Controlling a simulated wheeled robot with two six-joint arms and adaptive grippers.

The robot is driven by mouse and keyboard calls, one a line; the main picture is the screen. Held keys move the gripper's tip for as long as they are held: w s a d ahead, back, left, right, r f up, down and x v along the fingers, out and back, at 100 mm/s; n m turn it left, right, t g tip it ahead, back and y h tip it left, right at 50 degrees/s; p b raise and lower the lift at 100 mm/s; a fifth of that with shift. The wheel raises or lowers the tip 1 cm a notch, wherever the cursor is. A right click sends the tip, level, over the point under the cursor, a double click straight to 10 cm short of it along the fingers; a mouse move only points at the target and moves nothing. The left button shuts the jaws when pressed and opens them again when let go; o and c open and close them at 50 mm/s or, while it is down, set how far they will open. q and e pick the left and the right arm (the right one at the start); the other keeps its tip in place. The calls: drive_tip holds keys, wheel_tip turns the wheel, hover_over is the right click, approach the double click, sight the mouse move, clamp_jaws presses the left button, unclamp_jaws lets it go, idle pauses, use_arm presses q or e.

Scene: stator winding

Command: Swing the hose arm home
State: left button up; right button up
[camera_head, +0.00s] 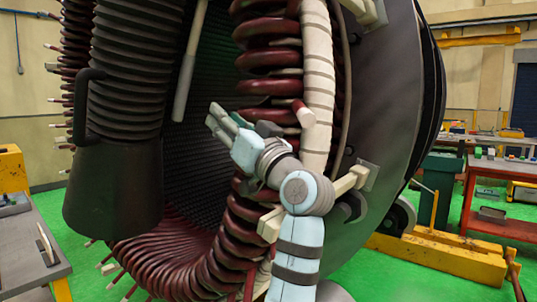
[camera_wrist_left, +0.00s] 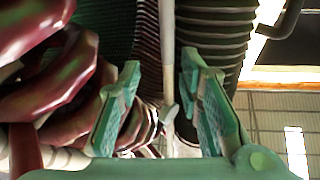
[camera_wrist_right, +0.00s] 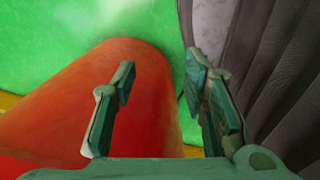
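The hose arm shows in the head view as a dark ribbed hose (camera_head: 128,75) on the left, ending in a wide grey hood (camera_head: 115,190) with a black side handle (camera_head: 82,105). A pale rod (camera_head: 190,65) hangs to the right of the hose. My left gripper (camera_head: 222,120) is open, a little right of the rod's lower end and apart from the hood. In the left wrist view the rod (camera_wrist_left: 168,50) lies in line with the gap between the fingers, with the ribbed hose (camera_wrist_left: 215,40) beyond. My right gripper (camera_wrist_right: 162,82) is open and empty in its wrist view.
The large stator (camera_head: 385,100) with dark red coils (camera_head: 270,60) stands close behind and beside my left arm. A grey bench (camera_head: 30,250) is at left. A yellow stand (camera_head: 435,255) and red table (camera_head: 490,225) are at right. A red-orange cylinder (camera_wrist_right: 90,100) is near my right gripper.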

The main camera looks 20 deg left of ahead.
use_arm(q)
drive_tip(key=w+d+f+m+t+h, duration=0.4)
drive_tip(key=w+f+m+t+h, duration=0.1)
drive_tip(key=w, duration=0.5)
wheel_tip(320, 180, down, 2)
drive_tip(key=shift+m+t+h+b, duration=0.3)
drive_tip(key=shift+m+t, duration=0.2)
drive_tip(key=shift+m, duration=0.4)
